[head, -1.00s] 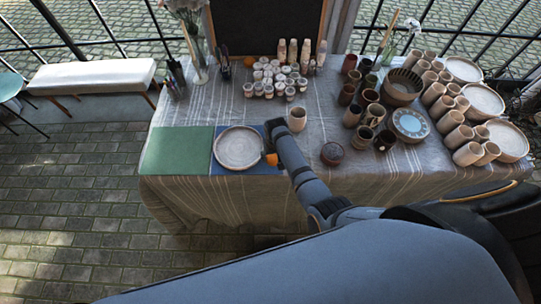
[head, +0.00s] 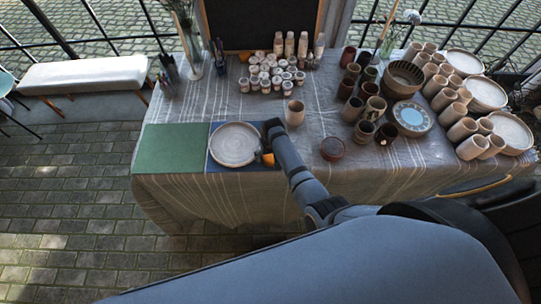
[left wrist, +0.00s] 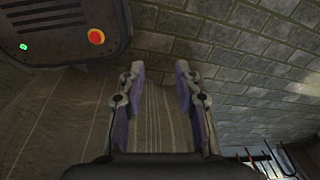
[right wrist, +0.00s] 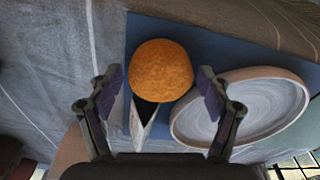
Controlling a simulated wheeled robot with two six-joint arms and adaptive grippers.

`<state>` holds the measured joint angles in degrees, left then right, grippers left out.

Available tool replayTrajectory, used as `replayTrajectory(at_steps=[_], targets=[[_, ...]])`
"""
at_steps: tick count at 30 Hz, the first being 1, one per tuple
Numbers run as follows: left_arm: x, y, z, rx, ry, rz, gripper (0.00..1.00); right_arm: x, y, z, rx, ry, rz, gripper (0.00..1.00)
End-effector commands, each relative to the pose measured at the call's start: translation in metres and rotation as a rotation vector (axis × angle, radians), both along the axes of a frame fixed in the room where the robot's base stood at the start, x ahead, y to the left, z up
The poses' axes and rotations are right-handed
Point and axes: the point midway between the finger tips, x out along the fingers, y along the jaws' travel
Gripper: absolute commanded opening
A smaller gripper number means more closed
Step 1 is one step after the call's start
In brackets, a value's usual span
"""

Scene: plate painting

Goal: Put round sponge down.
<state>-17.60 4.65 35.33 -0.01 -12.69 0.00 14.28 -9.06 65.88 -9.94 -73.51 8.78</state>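The round orange sponge (head: 268,159) is at the right end of the blue mat (head: 216,166), just right of the plate. In the right wrist view the sponge (right wrist: 160,70) sits between the fingers of my right gripper (right wrist: 160,85). The fingers are spread, with a narrow gap on each side of it. I cannot tell whether the sponge rests on the mat. The round plate (head: 234,144) lies on the blue mat and shows at the right in the right wrist view (right wrist: 240,105). My left gripper (left wrist: 160,80) is open and empty, beside the hanging tablecloth.
A green mat (head: 172,150) lies left of the blue one. A cup (head: 295,113) and a small reddish bowl (head: 332,148) stand to the right. Several small pots (head: 268,72) are behind. Several cups (head: 462,130) and plates fill the table's right side.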

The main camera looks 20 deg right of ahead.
Motion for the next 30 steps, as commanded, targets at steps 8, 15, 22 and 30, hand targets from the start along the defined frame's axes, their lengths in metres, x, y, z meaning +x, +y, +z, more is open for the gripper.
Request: replayTrajectory(at_steps=[8, 15, 22, 30], targets=[[0.005, 0.000, 0.001, 0.000, -0.007, -0.001, 0.33, 0.000, 0.000, 0.001, 0.000, 0.000, 0.000, 0.81], [0.010, 0.000, 0.040, 0.000, -0.015, 0.000, 0.33, -0.003, 0.000, 0.038, 0.000, 0.001, 0.000, 0.81], [0.011, 0.000, 0.093, 0.000, -0.016, 0.000, 0.33, -0.008, 0.001, 0.084, 0.000, 0.001, 0.000, 0.81], [0.010, -0.001, 0.110, -0.001, -0.015, 0.000, 0.33, -0.013, 0.002, 0.113, 0.000, -0.001, 0.001, 0.81]])
